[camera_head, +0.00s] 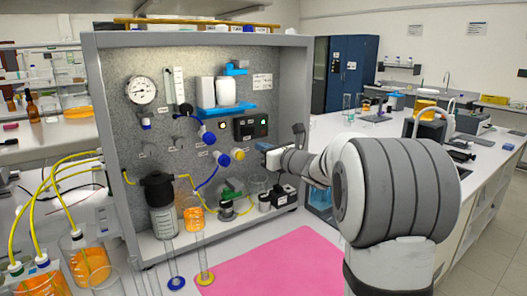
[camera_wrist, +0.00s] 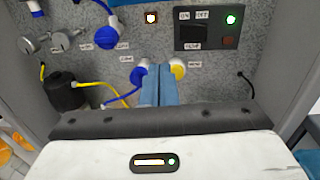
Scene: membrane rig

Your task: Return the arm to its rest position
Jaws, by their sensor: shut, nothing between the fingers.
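My gripper (camera_head: 266,147) reaches in toward the grey panel of the membrane rig (camera_head: 160,65), at the panel's right half. In the wrist view its two blue fingers (camera_wrist: 159,72) are together with nothing between them. Their tips show between a blue knob (camera_wrist: 138,75) and a yellow-faced knob (camera_wrist: 178,68); I cannot tell whether they touch either. My arm extends from the lower right of the head view, bent toward the rig, and hides part of the bench behind it.
A switch box (camera_wrist: 207,30) with a lit green lamp is above the fingers. A dark-lidded bottle (camera_head: 162,215) stands on the rig's base. Graduated cylinders (camera_head: 201,255) and orange-filled beakers (camera_head: 90,265) stand at front left. A pink mat (camera_head: 265,268) lies clear in front.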

